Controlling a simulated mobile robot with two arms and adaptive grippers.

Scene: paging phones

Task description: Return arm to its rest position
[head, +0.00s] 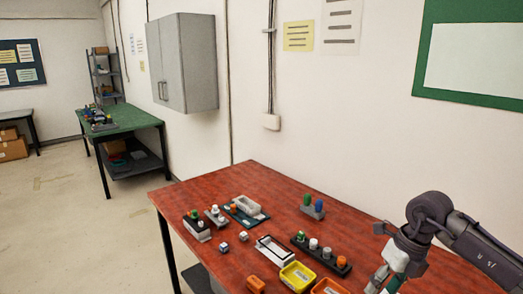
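My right arm (470,238) comes in from the right edge, bent at a dark joint over the right end of the red table (200,189). My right gripper (384,278) points down at the table's front right, near the bottom edge of the picture. Its fingertips are small and partly cut off, so I cannot tell whether it is open or shut or holds anything. My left arm and gripper are not in view.
The table bears a dark rack with several pegs (320,251), a white tray (276,250), a yellow bin (297,275), orange bins (329,287) and a grey holder with green and blue pegs (313,208). The table's back right is clear. A grey cabinet (186,62) hangs on the wall.

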